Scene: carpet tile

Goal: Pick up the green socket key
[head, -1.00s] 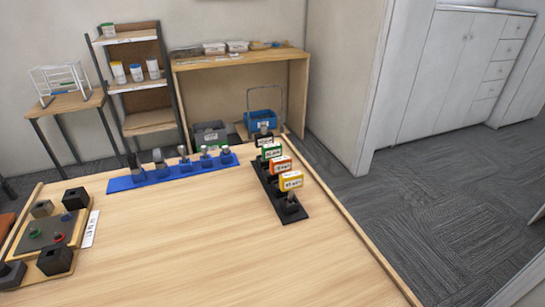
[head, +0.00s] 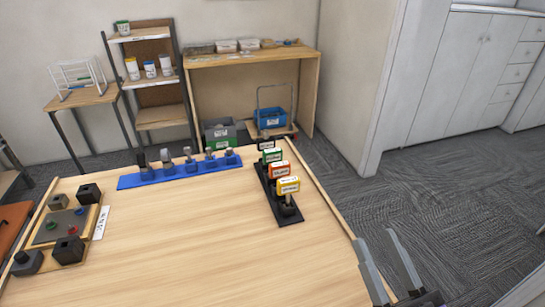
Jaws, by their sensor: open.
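The green socket key (head: 271,156) stands on a black strip-shaped holder (head: 268,200) at the right side of the wooden table. Its flat head bears a white label. It is in a row with an orange key (head: 280,170) and a yellow key (head: 288,186) in front of it, and a black one (head: 266,145) behind it. The orange key partly hides its lower part. My gripper (head: 390,262) is at the lower right, near the table's right edge, open and empty, well apart from the keys.
A blue rack (head: 130,181) with several sockets stands at the table's back left. A board with black blocks (head: 45,232) is at the left. The table's middle (head: 190,235) is clear. A raised rim (head: 330,208) runs along the right edge. Shelves stand behind.

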